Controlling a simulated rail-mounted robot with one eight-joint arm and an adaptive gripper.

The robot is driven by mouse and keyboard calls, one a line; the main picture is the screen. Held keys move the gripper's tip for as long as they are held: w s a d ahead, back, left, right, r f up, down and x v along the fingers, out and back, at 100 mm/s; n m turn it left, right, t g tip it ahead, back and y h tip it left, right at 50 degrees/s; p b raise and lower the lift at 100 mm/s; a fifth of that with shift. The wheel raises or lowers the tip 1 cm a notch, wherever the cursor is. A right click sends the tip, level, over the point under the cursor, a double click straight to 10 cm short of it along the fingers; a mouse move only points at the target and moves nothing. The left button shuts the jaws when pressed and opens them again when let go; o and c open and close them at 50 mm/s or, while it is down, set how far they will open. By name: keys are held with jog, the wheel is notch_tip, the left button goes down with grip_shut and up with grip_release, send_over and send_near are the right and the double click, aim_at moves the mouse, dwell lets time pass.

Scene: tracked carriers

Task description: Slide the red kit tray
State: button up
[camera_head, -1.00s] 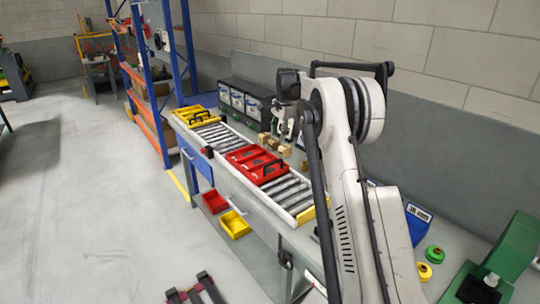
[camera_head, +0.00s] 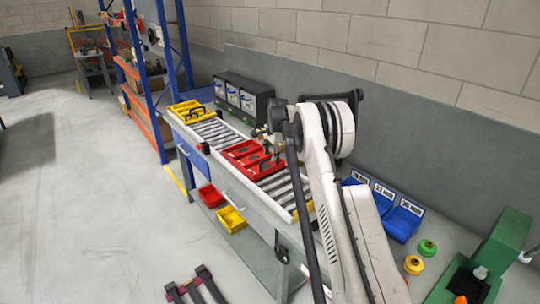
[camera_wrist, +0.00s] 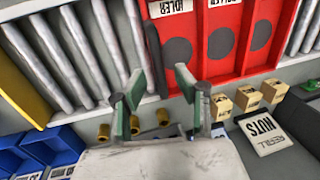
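The red kit tray (camera_head: 262,172) lies on the grey roller track (camera_head: 210,131) on the bench. In the wrist view the tray (camera_wrist: 203,68) fills the upper middle, with dark round recesses and labels, one reading "IDLER". Its black handle (camera_wrist: 155,58) stands at its left end. My gripper (camera_wrist: 160,77) is open, with green-padded fingers on either side of the handle's lower end, nearer the left finger. I cannot tell how deep the handle sits between them. In the head view my gripper (camera_head: 271,142) hangs low over the tray, partly hidden by my arm.
A yellow tray (camera_head: 185,107) sits at the track's far end. Small wooden blocks (camera_wrist: 247,98) and brass cylinders (camera_wrist: 163,117) stand along the wall side. Blue bins (camera_head: 402,220) and a green machine (camera_head: 490,262) are at right. Rollers beyond the red tray are bare.

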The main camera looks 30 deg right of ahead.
jog(key=shift+w+f, duration=0.1)
jog(key=shift+f, duration=0.4)
grip_shut()
